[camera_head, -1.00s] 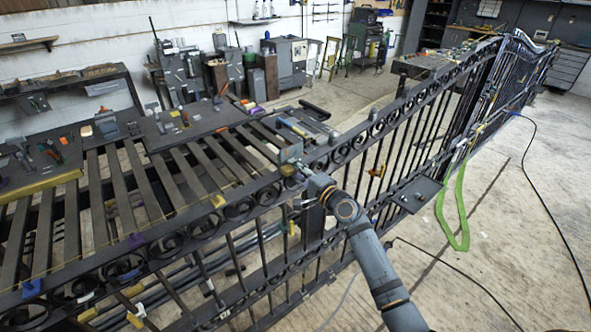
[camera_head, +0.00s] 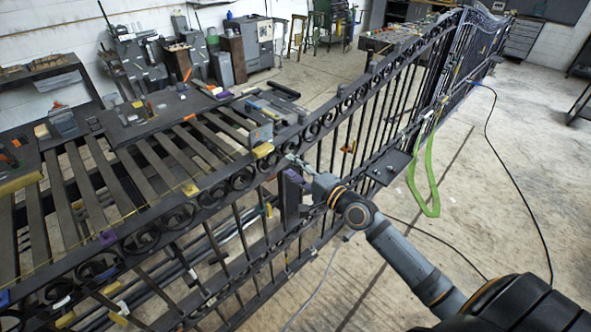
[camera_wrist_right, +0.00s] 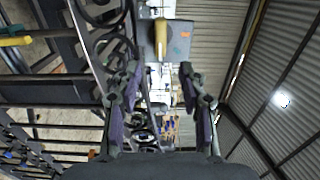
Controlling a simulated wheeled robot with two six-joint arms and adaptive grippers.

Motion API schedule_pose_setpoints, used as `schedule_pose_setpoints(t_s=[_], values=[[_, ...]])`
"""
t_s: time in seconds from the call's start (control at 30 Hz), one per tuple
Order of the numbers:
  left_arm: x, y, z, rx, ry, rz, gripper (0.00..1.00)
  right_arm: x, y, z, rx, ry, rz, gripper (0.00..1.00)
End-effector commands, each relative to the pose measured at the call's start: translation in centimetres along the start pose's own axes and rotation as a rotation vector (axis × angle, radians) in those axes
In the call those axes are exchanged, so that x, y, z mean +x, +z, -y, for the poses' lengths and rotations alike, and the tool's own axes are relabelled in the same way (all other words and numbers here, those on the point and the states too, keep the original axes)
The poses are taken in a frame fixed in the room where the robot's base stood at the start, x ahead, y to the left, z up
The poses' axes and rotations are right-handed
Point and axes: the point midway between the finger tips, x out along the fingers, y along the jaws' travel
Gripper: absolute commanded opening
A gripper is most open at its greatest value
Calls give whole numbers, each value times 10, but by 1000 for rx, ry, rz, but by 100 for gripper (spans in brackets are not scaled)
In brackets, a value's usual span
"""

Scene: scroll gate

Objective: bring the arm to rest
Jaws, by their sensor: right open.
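My right arm comes in from the lower right in the head view. Its gripper (camera_head: 299,166) is at the near side of the gate (camera_head: 240,178), close below the top scroll band. In the right wrist view the gripper (camera_wrist_right: 160,110) has its two purple-padded fingers spread wide, with nothing held between them. A grey block with a yellow handle (camera_wrist_right: 160,40) shows beyond the fingertips, apart from them. My left gripper is not in view.
A slatted bench (camera_head: 150,160) with tools lies behind the gate. A green strap (camera_head: 424,180) hangs from the gate at the right, beside a dark plate (camera_head: 388,168). The floor right of the gate is mostly clear.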

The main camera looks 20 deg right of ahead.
Motion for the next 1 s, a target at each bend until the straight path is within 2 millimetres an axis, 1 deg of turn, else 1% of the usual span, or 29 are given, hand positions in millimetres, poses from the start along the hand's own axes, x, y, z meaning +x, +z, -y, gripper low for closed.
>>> schedule_pose_setpoints(t_s=[0.03,0.13,0.57,0.63,0.67,0.73,0.77,0.8,0.87,0.9,0.97,1.0], values=[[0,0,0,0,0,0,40,-4,0,0,-2,1,1,42],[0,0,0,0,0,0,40,-8,1,0,0,0,2,42],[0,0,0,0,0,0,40,-8,0,0,1,-1,1,42],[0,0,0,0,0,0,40,-8,-2,-5,-7,7,-6,42],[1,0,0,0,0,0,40,-8,-5,-12,-18,18,-14,42],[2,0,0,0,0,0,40,-10,-18,-39,-63,64,-48,42],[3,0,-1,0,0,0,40,-12,-26,-57,-91,95,-66,42],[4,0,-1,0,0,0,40,-16,-37,-86,-139,146,-93,42],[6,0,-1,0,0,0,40,-26,-54,-135,-224,238,-129,42],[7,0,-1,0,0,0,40,-36,-63,-169,-281,307,-146,42],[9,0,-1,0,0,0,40,-53,-73,-219,-369,412,-157,42],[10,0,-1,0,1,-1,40,-67,-76,-253,-424,483,-156,42]])
